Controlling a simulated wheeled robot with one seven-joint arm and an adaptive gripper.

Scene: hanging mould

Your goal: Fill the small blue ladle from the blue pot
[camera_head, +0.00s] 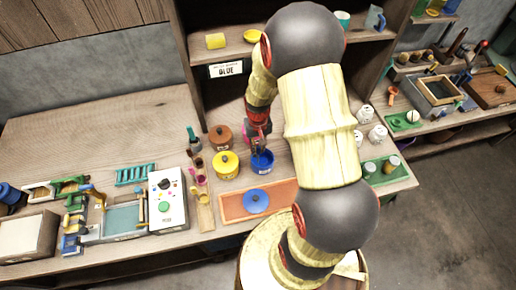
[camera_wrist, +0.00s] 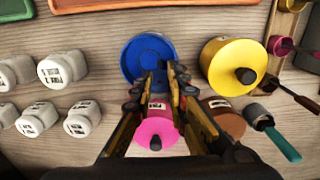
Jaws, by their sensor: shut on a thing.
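The blue pot (camera_head: 262,167) stands open on the bench, left of my arm; it also shows in the wrist view (camera_wrist: 133,62). My gripper (camera_head: 260,140) points down over the pot, its fingertips (camera_wrist: 171,72) at the pot's near rim in the wrist view. It is shut on a slim handle, which I take for the small blue ladle (camera_wrist: 161,68). The ladle's bowl is hidden or blends with the blue pot, so I cannot tell whether it holds anything. The pot's blue lid (camera_head: 257,201) lies on an orange tray (camera_head: 286,192) in front.
A yellow lidded pot (camera_head: 226,166), a brown pot (camera_head: 220,137) and a pink pot (camera_wrist: 157,131) stand close around. Other ladles, one with a teal handle (camera_wrist: 281,142), are beside the yellow pot. Several white jars (camera_wrist: 62,69) stand on the other side. A white control box (camera_head: 168,198) is farther left.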

